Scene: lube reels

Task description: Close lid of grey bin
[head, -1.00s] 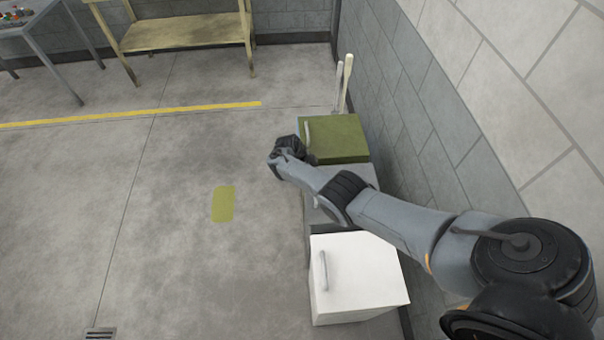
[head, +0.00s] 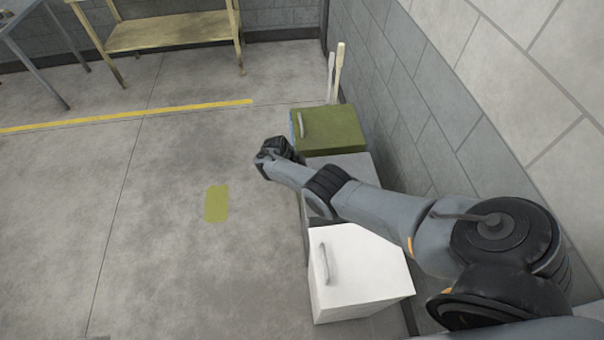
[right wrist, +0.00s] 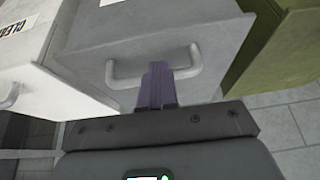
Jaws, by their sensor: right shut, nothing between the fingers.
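The grey bin (head: 352,168) stands between a green bin and a white bin along the wall. My right arm covers much of it in the head view. In the right wrist view the grey bin (right wrist: 85,52) shows a grey face with a bar handle (right wrist: 125,75). My right gripper (head: 268,153) is at the aisle side of the bins in the head view. In the right wrist view its purple fingers (right wrist: 157,75) are shut and empty, overlapping the handle; I cannot tell if they touch it. How far the lid is open is unclear. My left gripper is not in view.
The green bin (head: 330,130) is beyond the grey one, the white bin (head: 355,275) nearer. A block wall (head: 400,100) runs close along the right. Two pale poles (head: 338,75) stand behind the green bin. The floor to the left is open, with a yellow patch (head: 216,204).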

